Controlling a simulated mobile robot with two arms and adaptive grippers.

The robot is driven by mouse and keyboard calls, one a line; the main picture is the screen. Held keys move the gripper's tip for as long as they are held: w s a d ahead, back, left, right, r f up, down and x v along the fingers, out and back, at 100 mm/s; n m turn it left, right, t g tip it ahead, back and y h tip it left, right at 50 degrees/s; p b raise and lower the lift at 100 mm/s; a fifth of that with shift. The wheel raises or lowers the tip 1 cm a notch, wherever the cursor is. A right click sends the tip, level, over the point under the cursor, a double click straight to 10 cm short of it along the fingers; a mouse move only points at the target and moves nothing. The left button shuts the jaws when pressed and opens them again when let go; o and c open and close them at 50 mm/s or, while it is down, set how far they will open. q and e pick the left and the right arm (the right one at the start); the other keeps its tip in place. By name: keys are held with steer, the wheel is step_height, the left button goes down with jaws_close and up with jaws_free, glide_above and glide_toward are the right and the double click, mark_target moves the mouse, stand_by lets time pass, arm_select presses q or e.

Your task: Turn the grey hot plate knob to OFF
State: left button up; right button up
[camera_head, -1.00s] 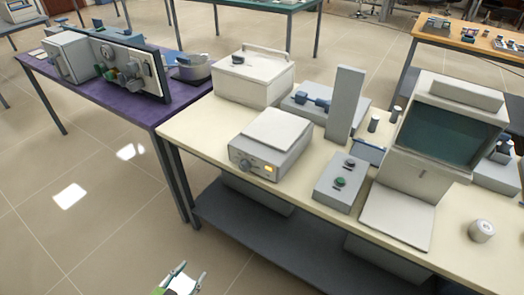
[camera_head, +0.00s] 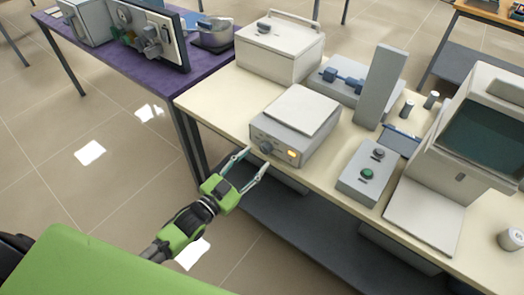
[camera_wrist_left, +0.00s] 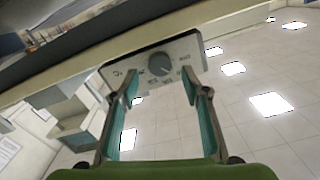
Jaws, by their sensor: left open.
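The hot plate (camera_head: 293,117) is a grey box with a pale top plate, standing at the front left of the cream table. Its grey knob (camera_head: 266,148) is on the front face, left of a lit orange display. The knob also shows in the left wrist view (camera_wrist_left: 159,63), with dial marks around it that are too small to read. My left gripper (camera_head: 256,160) is open and empty. Its fingertips are just in front of the hot plate's front face, pointing at the knob, and appear apart from it. My right gripper is not in view.
The cream table (camera_head: 215,95) also holds a white lidded box (camera_head: 280,50) behind the hot plate and a grey control box (camera_head: 366,172) with buttons to its right. A purple table (camera_head: 120,55) stands at the left. Open floor lies in front.

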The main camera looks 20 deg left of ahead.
mark_target(264, 151)
arm_select(q)
steer(key=shift+x, duration=2.35)
steer(key=c, duration=1.1)
